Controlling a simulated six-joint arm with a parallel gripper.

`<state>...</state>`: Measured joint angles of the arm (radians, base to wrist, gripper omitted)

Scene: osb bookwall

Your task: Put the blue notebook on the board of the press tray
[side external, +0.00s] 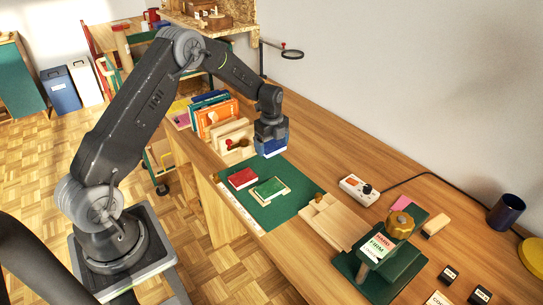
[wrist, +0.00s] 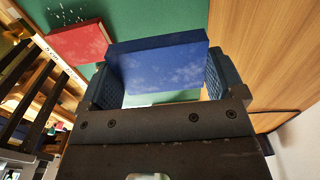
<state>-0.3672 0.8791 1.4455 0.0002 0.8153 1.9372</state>
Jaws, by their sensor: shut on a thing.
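My gripper (side external: 271,136) is shut on the blue notebook (side external: 271,148) and holds it above the far end of the green mat (side external: 292,205). In the wrist view the blue notebook (wrist: 162,68) sits between the two dark finger pads of my gripper (wrist: 160,82). Its covers look closed, and the gripper body hides its near edge. A pale wooden tray (side external: 330,226) with a small brown knob lies beside the mat, next to the green press (side external: 378,262); it looks like the press tray. The notebook is apart from it, up and to the left.
A red notebook (side external: 242,178) and a green pale-edged piece (side external: 269,188) lie on the mat. Upright books (side external: 214,118) stand in a rack behind. A white device (side external: 357,188), a pale block (side external: 435,225) and a dark cup (side external: 506,211) are on the right. The bench back is fairly clear.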

